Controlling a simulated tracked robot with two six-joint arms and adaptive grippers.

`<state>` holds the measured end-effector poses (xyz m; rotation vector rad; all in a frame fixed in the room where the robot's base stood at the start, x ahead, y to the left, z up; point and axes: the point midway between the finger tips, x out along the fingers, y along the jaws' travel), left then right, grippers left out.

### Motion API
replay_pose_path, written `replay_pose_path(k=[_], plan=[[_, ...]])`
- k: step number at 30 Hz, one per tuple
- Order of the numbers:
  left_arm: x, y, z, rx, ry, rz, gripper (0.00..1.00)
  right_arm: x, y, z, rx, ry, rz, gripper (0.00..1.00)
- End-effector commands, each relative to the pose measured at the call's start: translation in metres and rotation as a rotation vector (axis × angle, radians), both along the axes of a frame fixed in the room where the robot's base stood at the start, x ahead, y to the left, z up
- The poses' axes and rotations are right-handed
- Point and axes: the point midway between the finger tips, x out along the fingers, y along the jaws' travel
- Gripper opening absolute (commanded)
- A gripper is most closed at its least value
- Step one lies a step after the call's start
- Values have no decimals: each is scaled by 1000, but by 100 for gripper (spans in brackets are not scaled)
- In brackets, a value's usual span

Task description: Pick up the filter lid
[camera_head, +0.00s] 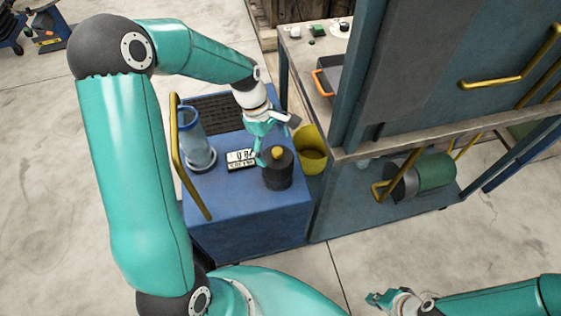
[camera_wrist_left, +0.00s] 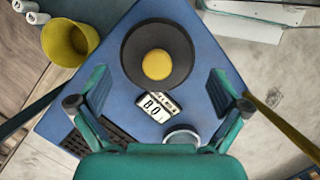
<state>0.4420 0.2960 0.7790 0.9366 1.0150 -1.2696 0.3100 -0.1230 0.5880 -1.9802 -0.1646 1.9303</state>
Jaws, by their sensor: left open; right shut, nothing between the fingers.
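The filter lid (camera_head: 285,158) is a dark round cover with a yellow knob (camera_head: 278,153). It tops a black canister (camera_head: 278,180) standing on the blue cart top. In the left wrist view the lid (camera_wrist_left: 133,68) shows from above, its yellow knob (camera_wrist_left: 157,65) near the centre. My left gripper (camera_head: 277,140) is open and empty, just above and behind the lid. In the wrist view its fingers (camera_wrist_left: 158,90) are spread on both sides, apart from the lid. My right gripper (camera_head: 377,298) is shut and empty at the bottom, far from the lid.
The blue cart (camera_head: 250,212) also carries a number display (camera_head: 241,159), a clear blue cylinder (camera_head: 193,138) and a black ribbed mat (camera_head: 213,114). A yellow handle (camera_head: 185,170) runs along its left side. A yellow bucket (camera_head: 314,160) and a blue cabinet (camera_head: 440,75) stand to the right.

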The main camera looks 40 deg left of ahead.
Motion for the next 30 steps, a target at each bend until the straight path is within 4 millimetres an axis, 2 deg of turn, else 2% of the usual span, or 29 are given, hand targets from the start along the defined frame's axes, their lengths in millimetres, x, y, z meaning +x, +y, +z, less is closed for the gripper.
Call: replay_pose_path(k=[10,20,27,29,30], plan=[[3,-17,-40,-1,3,-1,100,0,0,1,0,0,0,0],[4,-18,-46,0,0,0,98,0,0,1,0,0,0,0],[4,-18,-46,0,0,0,58,0,0,1,0,0,0,0],[4,-18,-46,0,1,1,48,0,0,1,0,0,0,0],[4,-18,-46,0,0,0,48,0,0,1,0,0,0,0]])
